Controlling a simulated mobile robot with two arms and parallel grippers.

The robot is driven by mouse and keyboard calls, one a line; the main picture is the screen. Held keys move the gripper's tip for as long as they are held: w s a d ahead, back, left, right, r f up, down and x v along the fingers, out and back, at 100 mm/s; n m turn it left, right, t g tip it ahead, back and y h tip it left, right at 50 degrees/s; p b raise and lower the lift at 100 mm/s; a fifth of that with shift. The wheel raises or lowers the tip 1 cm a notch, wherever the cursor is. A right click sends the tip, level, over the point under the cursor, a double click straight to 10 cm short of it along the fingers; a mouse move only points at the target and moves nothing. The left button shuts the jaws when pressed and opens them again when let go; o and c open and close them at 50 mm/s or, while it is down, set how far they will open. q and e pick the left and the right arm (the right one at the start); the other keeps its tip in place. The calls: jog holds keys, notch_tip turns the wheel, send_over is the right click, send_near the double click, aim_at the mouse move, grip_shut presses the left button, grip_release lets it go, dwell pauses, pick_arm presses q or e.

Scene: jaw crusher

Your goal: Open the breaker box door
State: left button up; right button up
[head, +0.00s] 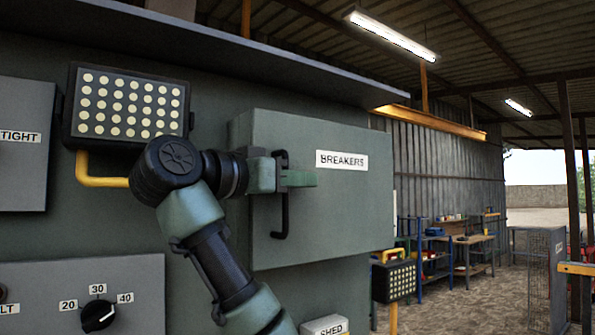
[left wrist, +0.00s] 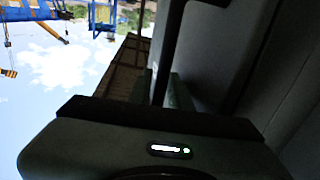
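The breaker box door (head: 345,215) is a grey-green panel with a white BREAKERS label in the middle of the head view. Its black vertical handle (head: 281,222) is near the door's left edge. My left gripper (head: 300,178) is at the upper half of the handle. Its green fingers lie close together and look shut on the bar. The left wrist view shows the dark handle (left wrist: 170,50) running up from a green finger of the left gripper (left wrist: 178,95). The door looks closed or nearly so; I cannot tell exactly. My right gripper is not in view.
A lamp panel (head: 128,105) with a yellow bracket is left of the box. Below it is a dial panel (head: 130,275). A metal canopy (head: 250,45) overhangs above. Shelves and workbenches (head: 470,250) stand far back right, with open ground before them.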

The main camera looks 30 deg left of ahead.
pick_arm(q)
grip_shut()
jog(key=shift+r, duration=0.1)
dwell(1.3)
